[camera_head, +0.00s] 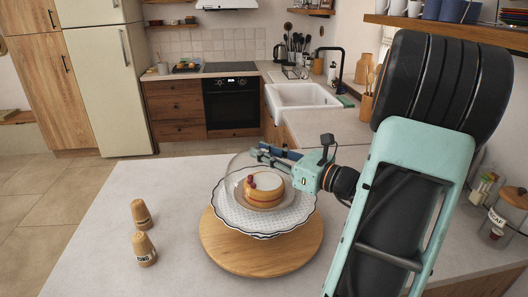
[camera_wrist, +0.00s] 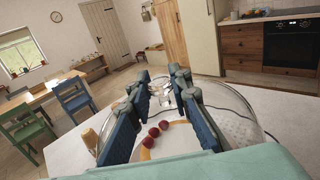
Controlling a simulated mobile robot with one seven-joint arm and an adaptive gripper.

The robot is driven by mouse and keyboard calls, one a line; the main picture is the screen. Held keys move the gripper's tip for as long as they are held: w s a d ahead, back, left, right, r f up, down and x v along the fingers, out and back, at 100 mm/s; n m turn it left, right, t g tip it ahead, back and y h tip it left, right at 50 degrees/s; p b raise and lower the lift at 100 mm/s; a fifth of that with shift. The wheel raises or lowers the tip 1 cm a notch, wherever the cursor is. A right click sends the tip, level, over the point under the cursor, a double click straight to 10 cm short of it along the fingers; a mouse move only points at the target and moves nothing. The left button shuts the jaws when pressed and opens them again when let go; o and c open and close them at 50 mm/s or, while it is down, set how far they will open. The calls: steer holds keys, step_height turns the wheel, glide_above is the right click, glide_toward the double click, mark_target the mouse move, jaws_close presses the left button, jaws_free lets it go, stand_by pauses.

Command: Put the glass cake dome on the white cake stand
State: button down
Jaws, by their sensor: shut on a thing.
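The clear glass cake dome (camera_head: 236,166) surrounds a small round cake (camera_head: 263,189) topped with red berries. It also shows in the wrist view (camera_wrist: 238,108). The white cake stand (camera_head: 251,222), with a scalloped, patterned rim, is under the cake and dome. My gripper (camera_head: 268,153) reaches in from the right at the top of the dome. In the wrist view my gripper's fingers (camera_wrist: 160,88) are closed around the dome's glass knob (camera_wrist: 161,99). The clear glass makes the lower rim hard to see; I cannot tell whether it touches the stand.
A round wooden board (camera_head: 270,256) lies beneath the stand on the pale counter (camera_head: 105,235). A glass jar (camera_head: 506,218) stands at the right, beyond my arm.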

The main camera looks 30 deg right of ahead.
steer(key=shift+f+b, duration=0.3)
steer(key=shift+f, duration=0.1)
steer(key=c, duration=1.7)
jaws_free()
steer(key=shift+s, duration=0.1)
steer(key=v, duration=1.2)
steer(key=shift+a, duration=0.1)
